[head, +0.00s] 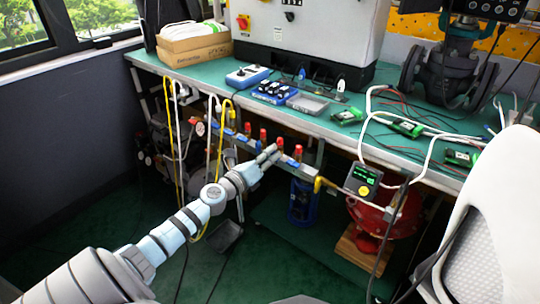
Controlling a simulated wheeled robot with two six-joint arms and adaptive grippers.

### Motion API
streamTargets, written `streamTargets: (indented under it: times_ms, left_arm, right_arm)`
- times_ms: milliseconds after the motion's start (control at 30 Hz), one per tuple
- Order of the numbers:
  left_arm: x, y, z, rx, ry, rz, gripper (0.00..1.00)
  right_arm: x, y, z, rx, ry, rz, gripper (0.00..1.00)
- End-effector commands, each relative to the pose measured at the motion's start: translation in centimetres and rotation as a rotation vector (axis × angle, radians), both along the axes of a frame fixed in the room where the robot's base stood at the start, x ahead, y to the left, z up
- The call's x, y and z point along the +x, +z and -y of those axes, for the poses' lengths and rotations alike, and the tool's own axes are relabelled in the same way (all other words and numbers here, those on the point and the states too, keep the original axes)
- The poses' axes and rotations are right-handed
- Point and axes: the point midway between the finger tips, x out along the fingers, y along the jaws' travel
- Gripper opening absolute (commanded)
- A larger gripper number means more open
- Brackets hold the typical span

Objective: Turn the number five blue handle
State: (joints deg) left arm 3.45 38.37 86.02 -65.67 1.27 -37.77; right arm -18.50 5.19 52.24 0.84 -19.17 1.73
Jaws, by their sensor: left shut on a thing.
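A metal manifold rail (310,172) runs below the bench's front edge, with several red-topped valves and small blue handles along it. My left gripper (271,153) reaches the rail from the lower left and is shut on a small blue handle, mostly hidden by the fingers. A red-topped valve (280,144) stands just behind the fingertips. Another red-topped valve (298,152) with a blue handle (291,161) is just to the right. No handle numbers are readable. My right gripper is not in view.
The green bench (345,101) overhangs the rail. Yellow and white hoses (176,130) hang left of my arm. A white chair (492,215) stands at right.

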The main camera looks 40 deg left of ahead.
Motion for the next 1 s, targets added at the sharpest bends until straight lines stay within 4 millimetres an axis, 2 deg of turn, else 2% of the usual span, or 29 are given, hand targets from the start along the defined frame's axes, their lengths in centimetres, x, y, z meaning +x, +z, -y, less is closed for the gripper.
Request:
streamTargets:
  times_ms: [600, 1000]
  left_arm:
    - [-0.03, -0.64, -0.40, -0.578, 0.002, 0.011, 0.00]
    - [-0.03, -0.88, -0.42, -0.844, 0.000, 0.017, 0.00]
  right_arm:
    - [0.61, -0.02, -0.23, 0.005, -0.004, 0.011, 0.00]
    - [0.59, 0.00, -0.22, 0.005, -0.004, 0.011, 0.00]
